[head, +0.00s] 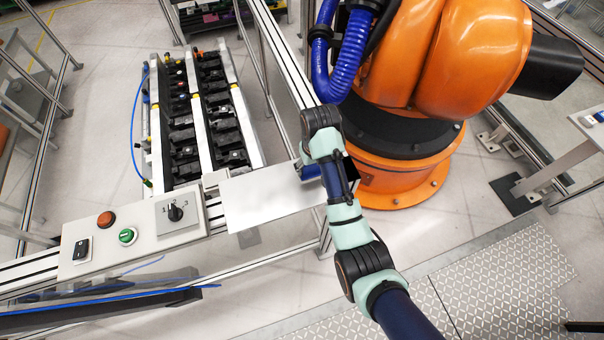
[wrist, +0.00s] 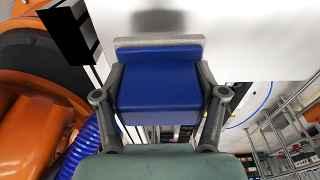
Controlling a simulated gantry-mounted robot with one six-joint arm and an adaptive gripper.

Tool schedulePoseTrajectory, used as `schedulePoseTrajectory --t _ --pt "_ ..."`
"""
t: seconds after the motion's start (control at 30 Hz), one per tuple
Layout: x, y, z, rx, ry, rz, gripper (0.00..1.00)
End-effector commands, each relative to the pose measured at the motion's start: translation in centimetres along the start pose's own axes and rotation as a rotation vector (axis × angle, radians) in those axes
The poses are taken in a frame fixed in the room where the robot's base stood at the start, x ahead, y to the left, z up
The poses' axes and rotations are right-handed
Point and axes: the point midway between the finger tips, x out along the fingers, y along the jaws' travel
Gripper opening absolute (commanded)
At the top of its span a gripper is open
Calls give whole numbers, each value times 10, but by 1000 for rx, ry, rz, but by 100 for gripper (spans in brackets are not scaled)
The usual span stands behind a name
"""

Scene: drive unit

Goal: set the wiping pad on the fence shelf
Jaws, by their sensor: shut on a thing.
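The wiping pad (wrist: 160,78) is a blue block with a pale strip along its far edge. My gripper (wrist: 162,85) is shut on it, with one grey finger at each side. In the head view only a little blue of the pad (head: 309,171) shows beside my gripper (head: 311,165); my arm hides the rest. The fence shelf (head: 262,203) is a flat, pale plate on the fence rail. The pad is over the shelf's right end. In the wrist view a dark shadow lies on the shelf (wrist: 235,35) beyond the pad. I cannot tell whether they touch.
A black open box (wrist: 72,30) stands close to the pad at the shelf's end. A control panel (head: 135,235) with buttons and a rotary switch is left of the shelf. A large orange robot (head: 430,60) stands behind my arm. The shelf's middle is clear.

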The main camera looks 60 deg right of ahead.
Motion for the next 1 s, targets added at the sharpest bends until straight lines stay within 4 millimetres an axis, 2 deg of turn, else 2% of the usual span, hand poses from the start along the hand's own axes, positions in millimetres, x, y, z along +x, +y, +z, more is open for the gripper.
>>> schedulePoseTrajectory --t 0.07,0.3,0.67,0.7,0.83,1.0 --pt "2 0 0 -1 0 0 38" --pt "37 -1 5 -1 -1 0 38" --pt "43 -1 5 -1 1 0 38" --pt "42 -1 5 -1 1 0 75" --pt "42 -1 5 -1 1 0 95" --pt "42 -1 5 -1 1 0 95"
